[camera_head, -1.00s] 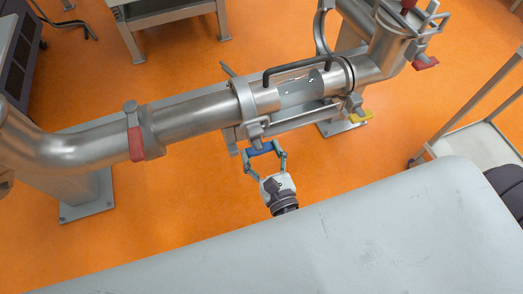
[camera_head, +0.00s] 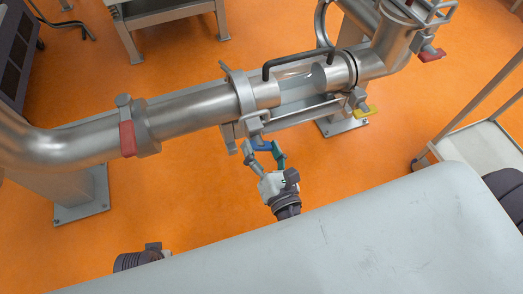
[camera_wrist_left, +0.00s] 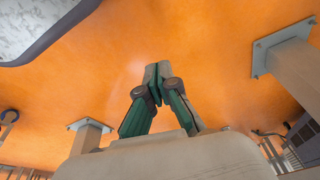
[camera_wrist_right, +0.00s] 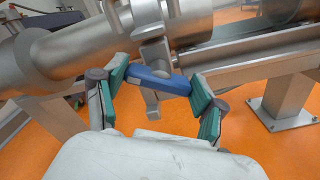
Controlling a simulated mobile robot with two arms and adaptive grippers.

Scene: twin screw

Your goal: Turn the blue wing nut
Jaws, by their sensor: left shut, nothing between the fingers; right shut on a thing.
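The blue wing nut (camera_head: 262,146) sits on a clamp screw below the left collar of the pipe section. My left gripper (camera_wrist_left: 157,82) is shut and empty, pointing over bare floor in the left wrist view. In the head view only part of its wrist shows at the lower left.
A yellow wing nut (camera_head: 365,110) is on the right clamp. Red handles (camera_head: 127,138) are on the pipes. A steel pipe (camera_head: 195,115) runs across above my grippers. A trolley (camera_head: 480,150) stands at the right. The orange floor (camera_head: 190,200) is open at the lower left.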

